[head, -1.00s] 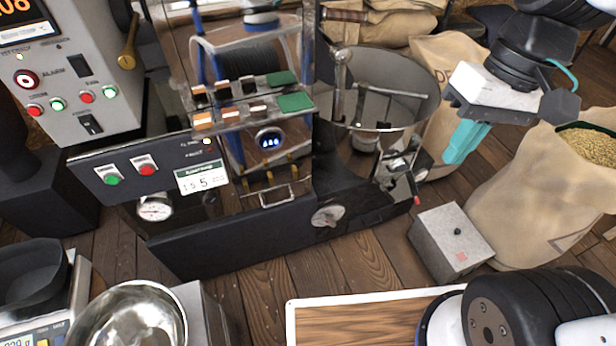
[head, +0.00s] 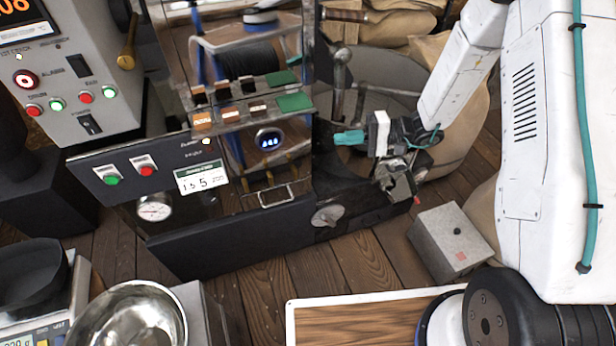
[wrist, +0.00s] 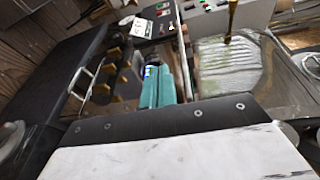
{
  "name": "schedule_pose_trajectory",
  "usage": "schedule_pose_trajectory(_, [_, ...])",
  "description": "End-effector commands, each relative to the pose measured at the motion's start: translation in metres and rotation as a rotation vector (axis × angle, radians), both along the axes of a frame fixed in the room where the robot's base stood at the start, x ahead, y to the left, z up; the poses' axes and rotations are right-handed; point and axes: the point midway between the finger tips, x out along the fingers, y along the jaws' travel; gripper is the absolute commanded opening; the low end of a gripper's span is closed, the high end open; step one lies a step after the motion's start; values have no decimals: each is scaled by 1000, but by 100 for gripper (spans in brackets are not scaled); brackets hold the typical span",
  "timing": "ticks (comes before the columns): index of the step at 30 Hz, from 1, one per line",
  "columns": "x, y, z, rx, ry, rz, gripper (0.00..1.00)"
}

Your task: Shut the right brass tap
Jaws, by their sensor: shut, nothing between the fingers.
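Small brass taps (head: 270,178) stand in a row low on the roaster's front, below the round blue display; the rightmost one (head: 292,182) is at the right end. They are small, and I cannot tell how each is turned. In the wrist view, brass taps (wrist: 103,91) show left of my fingers. My gripper (head: 348,138) has teal fingers, shut and empty. It points left in the head view, beside the drum housing, to the right of the taps and apart from them.
A grey box (head: 450,242) stands on the floor at right.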

Motion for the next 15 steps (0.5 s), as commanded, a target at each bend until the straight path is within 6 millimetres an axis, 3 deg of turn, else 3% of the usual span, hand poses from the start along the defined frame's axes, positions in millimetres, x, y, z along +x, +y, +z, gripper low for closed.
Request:
schedule_pose_trajectory(1, [7,-3,-29,32,5,-56,0])
schedule_pose_trajectory(3, [17,-7,-64,65,-8,-138,0])
schedule_pose_trajectory(9, [28,-22,-157,102,-52,-359,0])
schedule_pose_trajectory(12, [26,-28,-190,97,-68,-435,0])
schedule_pose_trajectory(15, [24,-32,-211,90,-81,-486,0])
